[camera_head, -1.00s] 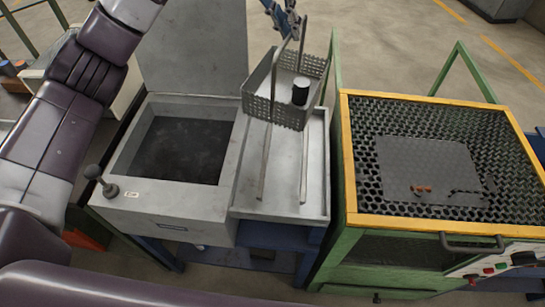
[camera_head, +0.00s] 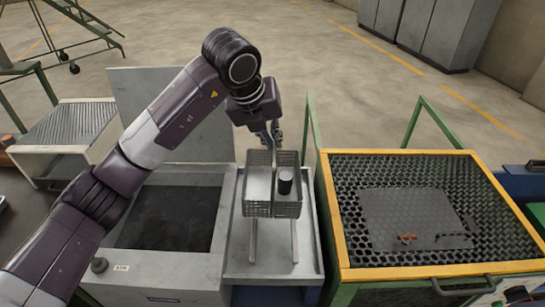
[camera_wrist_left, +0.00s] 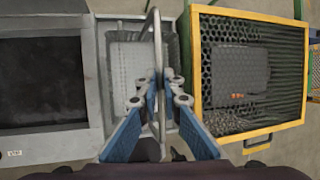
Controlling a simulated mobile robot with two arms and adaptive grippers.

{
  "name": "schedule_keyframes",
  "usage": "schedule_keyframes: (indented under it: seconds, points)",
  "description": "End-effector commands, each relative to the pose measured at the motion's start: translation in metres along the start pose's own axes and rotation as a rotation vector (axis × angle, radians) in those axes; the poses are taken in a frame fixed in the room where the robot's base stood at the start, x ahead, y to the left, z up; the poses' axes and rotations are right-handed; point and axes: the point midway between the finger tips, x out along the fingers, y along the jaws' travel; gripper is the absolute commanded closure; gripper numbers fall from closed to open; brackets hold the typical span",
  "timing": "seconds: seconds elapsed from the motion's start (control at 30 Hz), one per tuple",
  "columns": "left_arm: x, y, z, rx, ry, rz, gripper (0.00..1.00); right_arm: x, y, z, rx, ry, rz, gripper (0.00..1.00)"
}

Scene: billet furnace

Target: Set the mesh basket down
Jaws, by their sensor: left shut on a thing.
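The mesh basket (camera_head: 260,209) is a grey perforated box with a tall handle, and a dark cylinder (camera_head: 285,184) stands inside it. My left gripper (camera_head: 271,138) is above the basket, shut on its handle; the left wrist view also shows the blue fingers (camera_wrist_left: 160,92) around the handle bar (camera_wrist_left: 157,50). The basket is upright over the grey drain tray (camera_head: 272,272) with two rails (camera_head: 294,245). I cannot tell whether its bottom touches the rails. My right gripper is not in view.
Left of the tray is an open tank (camera_head: 210,188) with dark contents and a raised lid. Green posts rise close to the basket's right side.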

Motion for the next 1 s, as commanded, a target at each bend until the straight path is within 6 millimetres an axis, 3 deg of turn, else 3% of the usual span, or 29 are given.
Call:
schedule_keyframes:
  seconds: [0.63,0.87,0.9,1.0]
  points:
    - [0.055,0.015,-0.022,0.001,-0.005,-0.005,1.0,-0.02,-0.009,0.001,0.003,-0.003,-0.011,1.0]
    - [0.059,0.016,-0.023,0.002,-0.007,-0.005,1.0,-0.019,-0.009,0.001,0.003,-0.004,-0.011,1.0]
    - [0.061,0.018,-0.025,0.002,-0.001,0.0,0.89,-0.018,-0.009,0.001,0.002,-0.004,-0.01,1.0]
    - [0.061,0.017,-0.025,0.002,0.0,0.0,0.78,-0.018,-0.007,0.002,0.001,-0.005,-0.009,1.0]
